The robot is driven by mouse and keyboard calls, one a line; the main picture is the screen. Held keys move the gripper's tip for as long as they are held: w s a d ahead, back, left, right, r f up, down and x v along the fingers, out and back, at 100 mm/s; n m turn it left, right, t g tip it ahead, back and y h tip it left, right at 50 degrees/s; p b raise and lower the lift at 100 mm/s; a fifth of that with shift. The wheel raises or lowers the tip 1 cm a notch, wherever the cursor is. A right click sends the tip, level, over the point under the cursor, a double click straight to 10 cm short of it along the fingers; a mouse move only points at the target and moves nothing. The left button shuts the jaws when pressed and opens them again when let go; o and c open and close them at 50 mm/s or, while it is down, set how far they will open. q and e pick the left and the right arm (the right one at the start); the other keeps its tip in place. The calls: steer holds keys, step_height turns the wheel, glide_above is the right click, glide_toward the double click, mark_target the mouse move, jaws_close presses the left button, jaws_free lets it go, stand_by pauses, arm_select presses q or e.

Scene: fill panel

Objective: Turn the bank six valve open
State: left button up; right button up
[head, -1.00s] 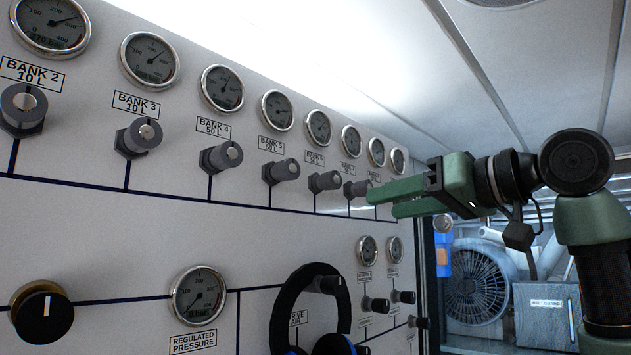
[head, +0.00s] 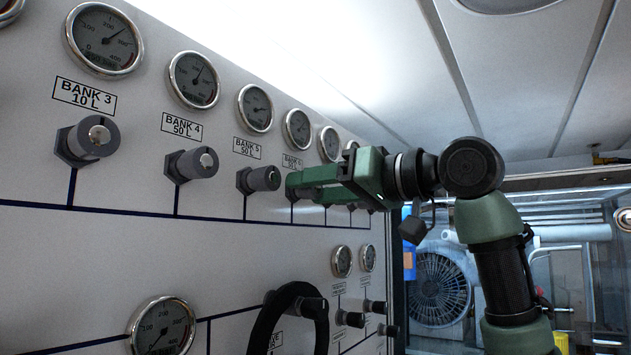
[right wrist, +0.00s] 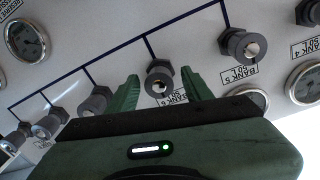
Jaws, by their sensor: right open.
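The bank six valve (right wrist: 159,80) is a dark knob with a bright metal cap, above its upside-down BANK 6 label (right wrist: 172,98) in the right wrist view. My right gripper (right wrist: 158,86) is open, with one green finger on each side of this valve; I cannot tell whether either touches it. In the head view my right gripper (head: 293,186) reaches the panel just below the bank six label (head: 292,161) and hides most of that valve. My left gripper is not in view.
The bank five valve (head: 258,179) is close to the left of the gripper, with the bank four valve (head: 192,164) further left. Gauges such as the bank six gauge (head: 298,128) sit above. Headphones (head: 266,325) hang lower on the panel.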

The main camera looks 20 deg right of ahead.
steer(key=shift+s+d+r, duration=0.1)
steer(key=shift+s+d, duration=0.25)
steer(key=shift+s, duration=0.05)
steer(key=shift+s+d, duration=0.1)
steer(key=c, duration=1)
jaws_close()
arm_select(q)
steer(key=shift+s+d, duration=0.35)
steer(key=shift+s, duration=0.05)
